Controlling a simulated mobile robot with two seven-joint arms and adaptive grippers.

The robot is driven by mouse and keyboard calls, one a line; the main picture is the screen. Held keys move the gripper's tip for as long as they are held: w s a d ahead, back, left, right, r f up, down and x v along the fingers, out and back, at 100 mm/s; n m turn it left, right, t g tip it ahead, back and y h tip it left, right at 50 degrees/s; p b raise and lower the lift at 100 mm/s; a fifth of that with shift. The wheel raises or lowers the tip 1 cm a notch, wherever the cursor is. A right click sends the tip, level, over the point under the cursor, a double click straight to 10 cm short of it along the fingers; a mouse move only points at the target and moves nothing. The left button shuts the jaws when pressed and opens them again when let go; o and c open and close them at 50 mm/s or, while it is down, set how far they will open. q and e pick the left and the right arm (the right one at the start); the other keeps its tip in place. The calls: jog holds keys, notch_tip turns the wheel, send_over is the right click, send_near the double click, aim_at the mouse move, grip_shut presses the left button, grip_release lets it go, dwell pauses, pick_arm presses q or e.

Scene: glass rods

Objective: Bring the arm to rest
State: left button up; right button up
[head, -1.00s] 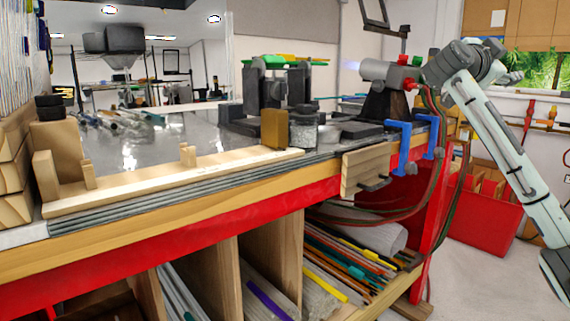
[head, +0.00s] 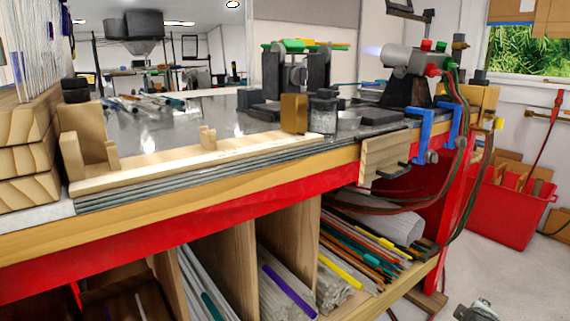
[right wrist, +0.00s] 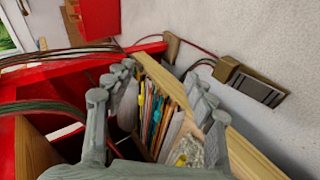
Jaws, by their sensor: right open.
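My right gripper (right wrist: 155,100) shows in the right wrist view with its two fingers spread apart and nothing between them. Beyond the fingers is the shelf of coloured rods (right wrist: 160,115) under the bench. In the head view only a small piece of my right arm (head: 478,310) shows at the bottom edge, right of centre; its gripper is out of that frame. My left gripper is not in either view.
The workbench (head: 200,210) with its red frame fills the left and middle. A torch (head: 415,62) with a pale flame stands at its right end, hoses hanging below. A red bin (head: 510,210) stands on the floor to the right.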

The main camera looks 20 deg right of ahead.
jog(key=s+a+f+n+g+y, duration=0.1)
jog(key=s+a+f+n, duration=0.15)
jog(key=s+f, duration=0.55)
jog(key=s+a+f+m+y, duration=0.1)
jog(key=a+f, duration=0.4)
jog(key=a, duration=0.5)
jog(key=s+a+f+m+g+y, duration=0.1)
jog(key=s+a+f+m+y, duration=0.1)
jog(key=a, duration=0.9)
jog(key=s+a+f+m+g+y, duration=0.1)
jog(key=s+a+f+m+y, duration=0.1)
jog(key=a+f, duration=0.5)
jog(key=s+a+y, duration=0.1)
jog(key=s+a, duration=0.1)
jog(key=a, duration=0.1)
jog(key=shift+a+f+y, duration=0.3)
